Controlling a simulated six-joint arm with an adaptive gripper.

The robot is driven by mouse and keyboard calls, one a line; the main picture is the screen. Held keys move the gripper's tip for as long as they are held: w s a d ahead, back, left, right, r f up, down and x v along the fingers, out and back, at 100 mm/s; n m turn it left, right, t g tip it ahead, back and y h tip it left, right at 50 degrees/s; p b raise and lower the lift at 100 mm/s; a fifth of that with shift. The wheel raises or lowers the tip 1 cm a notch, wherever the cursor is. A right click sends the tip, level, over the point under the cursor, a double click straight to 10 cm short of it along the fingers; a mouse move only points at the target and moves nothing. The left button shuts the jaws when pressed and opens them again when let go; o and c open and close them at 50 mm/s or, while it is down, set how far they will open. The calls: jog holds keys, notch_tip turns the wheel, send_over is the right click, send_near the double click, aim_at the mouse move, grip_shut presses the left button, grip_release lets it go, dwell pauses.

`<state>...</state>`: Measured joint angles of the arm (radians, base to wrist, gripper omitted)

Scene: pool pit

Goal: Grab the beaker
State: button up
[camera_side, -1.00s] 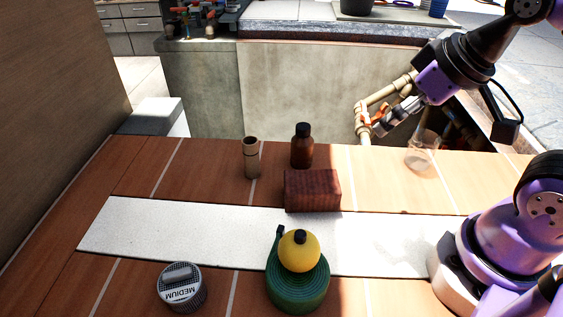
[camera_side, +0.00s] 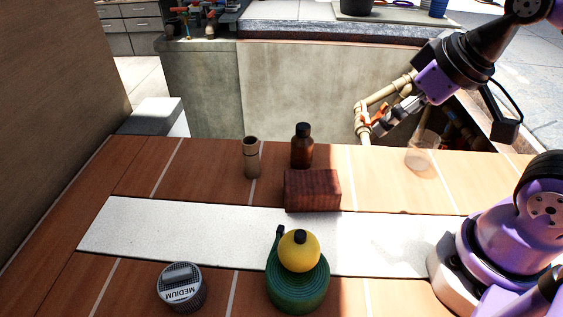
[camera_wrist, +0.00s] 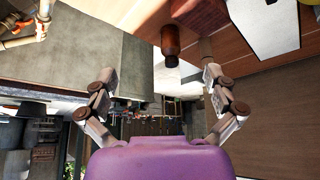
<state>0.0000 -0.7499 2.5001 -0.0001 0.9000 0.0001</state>
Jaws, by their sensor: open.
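The clear glass beaker (camera_side: 421,151) stands upright on the wooden surface at the right of the side view, near the far edge. I do not see it in the wrist view. My gripper (camera_side: 378,128) is raised at the upper right, with its fingers pointing down and left, to the left of the beaker and apart from it. In the wrist view my gripper (camera_wrist: 158,73) has its two fingers spread wide with nothing between them.
A brown bottle (camera_side: 302,147), a tan cylinder (camera_side: 251,158) and a dark red brick (camera_side: 312,190) stand left of the beaker. A yellow ball-shaped object (camera_side: 299,251) on a green coil (camera_side: 298,288) and a grey tin (camera_side: 181,288) sit in front. Beige pipes (camera_side: 385,92) are behind my gripper.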

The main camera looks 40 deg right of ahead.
jog(key=m+g, duration=0.6)
jog(key=m, duration=2.6)
send_near(421, 151)
jog(key=w+d+f, duration=0.1)
jog(key=d, duration=0.2)
jog(key=shift+m, duration=0.3)
notch_tip(421, 151, down, 5)
jog(key=shift+f, duration=0.1)
jog(key=f, duration=0.5)
jog(key=shift+s+a+f, duration=0.1)
jog(key=shift+s+f, duration=0.2)
jog(key=shift+f, duration=0.05)
jog(key=c, duration=1.2)
